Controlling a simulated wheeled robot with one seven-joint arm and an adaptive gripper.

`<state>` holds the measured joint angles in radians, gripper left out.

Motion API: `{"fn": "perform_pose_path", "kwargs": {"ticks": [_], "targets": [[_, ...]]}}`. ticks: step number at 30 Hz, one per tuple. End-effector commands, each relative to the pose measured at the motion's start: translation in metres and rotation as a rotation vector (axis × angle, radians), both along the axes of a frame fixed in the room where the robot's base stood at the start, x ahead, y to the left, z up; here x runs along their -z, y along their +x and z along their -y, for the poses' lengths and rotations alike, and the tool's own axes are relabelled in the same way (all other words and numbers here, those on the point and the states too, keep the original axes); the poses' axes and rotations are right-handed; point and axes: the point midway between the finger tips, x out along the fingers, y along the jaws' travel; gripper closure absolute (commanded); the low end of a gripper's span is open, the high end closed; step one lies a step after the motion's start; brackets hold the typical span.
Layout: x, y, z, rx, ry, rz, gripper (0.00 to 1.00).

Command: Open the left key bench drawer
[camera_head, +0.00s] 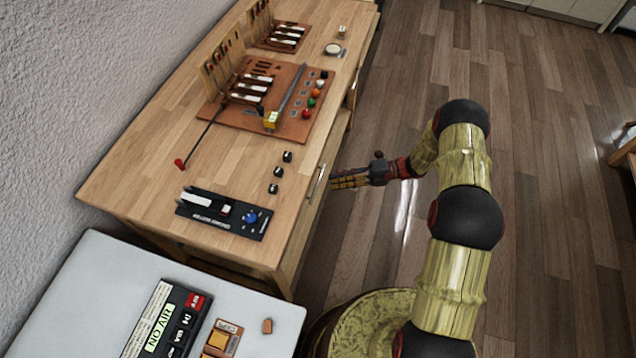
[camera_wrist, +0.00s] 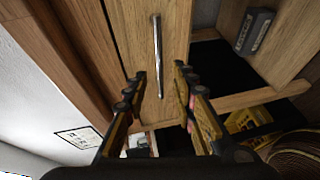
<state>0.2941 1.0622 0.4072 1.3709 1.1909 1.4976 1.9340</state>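The key bench (camera_head: 150,165) is a long wooden table along the wall. A drawer front (camera_wrist: 167,60) with a slim metal bar handle (camera_wrist: 157,55) fills the upper middle of the wrist view. The handle also shows on the bench's right side in the head view (camera_head: 317,184). My gripper (camera_head: 335,181) is close beside this handle, to its right in the head view. In the wrist view my gripper's fingers (camera_wrist: 162,85) are spread apart, with the handle ahead between them and nothing held. The drawer looks shut.
Another handle (camera_head: 353,92) sits farther along the bench front. A black device (camera_head: 224,213), small black knobs (camera_head: 280,172) and a red-brown board (camera_head: 270,112) lie on the bench top. A white table (camera_head: 75,290) stands at the lower left. The wooden floor (camera_head: 520,130) to the right is clear.

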Motion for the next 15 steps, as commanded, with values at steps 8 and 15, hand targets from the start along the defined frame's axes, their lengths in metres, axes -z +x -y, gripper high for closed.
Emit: {"fn": "perform_pose_path", "kwargs": {"ticks": [8, 15], "targets": [[0.009, -0.003, -0.041, -0.004, -0.002, 0.000, 0.73], [0.012, -0.004, -0.066, -0.004, -0.001, 0.002, 0.73]]}}
